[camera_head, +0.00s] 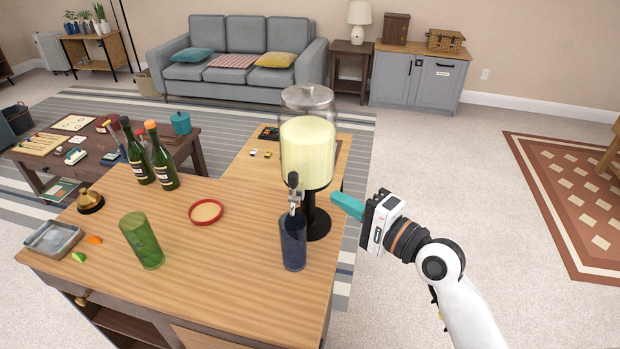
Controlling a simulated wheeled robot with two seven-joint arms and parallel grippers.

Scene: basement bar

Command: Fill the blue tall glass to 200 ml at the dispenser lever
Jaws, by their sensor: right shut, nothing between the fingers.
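The blue tall glass (293,243) stands upright on the wooden counter, under the spout of the drink dispenser. I cannot tell how much liquid is in it. The dispenser (308,140) is a clear jar of pale yellow liquid on a black stand. Its tap with the lever (294,190) is right above the glass. My right gripper (338,199), with teal fingers, is shut and empty. It is to the right of the dispenser, pointing left, apart from the lever and the glass. My left gripper is not in view.
A green glass (141,241), a red-rimmed round coaster (206,212), two green bottles (163,160), a brass bell (90,201) and a metal tray (53,239) are on the counter (215,275). The counter's right edge lies just left of my right gripper, with open floor beyond.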

